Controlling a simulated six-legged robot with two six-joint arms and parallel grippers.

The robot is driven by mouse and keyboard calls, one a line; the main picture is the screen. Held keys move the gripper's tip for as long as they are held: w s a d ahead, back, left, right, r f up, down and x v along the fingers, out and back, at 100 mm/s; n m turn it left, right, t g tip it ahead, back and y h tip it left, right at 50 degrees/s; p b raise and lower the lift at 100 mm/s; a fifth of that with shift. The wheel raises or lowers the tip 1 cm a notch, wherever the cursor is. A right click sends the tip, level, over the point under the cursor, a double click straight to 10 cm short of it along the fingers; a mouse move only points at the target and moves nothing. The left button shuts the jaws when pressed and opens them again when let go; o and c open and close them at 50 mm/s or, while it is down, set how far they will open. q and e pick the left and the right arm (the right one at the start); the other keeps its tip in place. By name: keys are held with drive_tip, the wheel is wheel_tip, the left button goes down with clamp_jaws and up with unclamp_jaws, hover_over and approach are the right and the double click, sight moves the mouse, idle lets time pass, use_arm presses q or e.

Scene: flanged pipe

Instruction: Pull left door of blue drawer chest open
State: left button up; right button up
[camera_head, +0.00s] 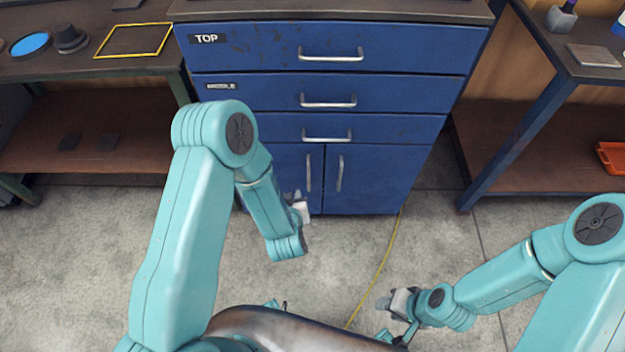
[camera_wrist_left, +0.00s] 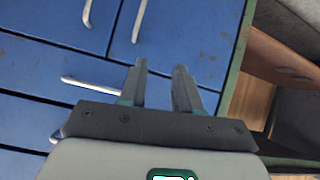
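The blue drawer chest (camera_head: 330,95) stands ahead, with two shut doors under its drawers. The left door (camera_head: 283,160) has an upright silver handle (camera_head: 308,172) near its inner edge; my left arm hides part of this door. In the left wrist view the chest appears turned over, with the left door's handle (camera_wrist_left: 139,20) at the top. My left gripper (camera_head: 292,195) is low in front of the left door. In the wrist view its fingers (camera_wrist_left: 161,85) are apart with nothing between them, clear of the handle. My right gripper (camera_head: 385,303) is low at the right, away from the chest; its opening is unclear.
The right door (camera_head: 375,180) has its own handle (camera_head: 339,173) close beside the left one. A workbench (camera_head: 85,68) stands left of the chest and another bench (camera_head: 540,120) right. The floor before the chest is otherwise open.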

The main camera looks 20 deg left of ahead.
use_arm(q)
wheel_tip(320, 180, down, 6)
drive_tip(key=w+d+f+t+y+b, duration=0.1)
drive_tip(key=w+t+y+b, duration=0.2)
drive_tip(key=b, duration=0.7)
drive_tip(key=t+y+b, duration=0.2)
drive_tip(key=t+b, duration=0.1)
drive_tip(key=b, duration=0.7)
approach(309, 173)
drive_tip(key=b+x, duration=0.4)
drive_tip(key=x, duration=0.5)
drive_tip(key=shift+w+a+f, duration=0.1)
drive_tip(key=shift+w+a, duration=0.35)
drive_tip(key=shift+w, duration=0.3)
use_arm(e)
wheel_tip(309, 173, down, 26)
drive_tip(key=w+t, duration=0.1)
drive_tip(key=w, duration=0.1)
drive_tip(key=shift+w+d, duration=0.35)
drive_tip(key=shift+d, duration=0.1)
use_arm(q)
clamp_jaws()
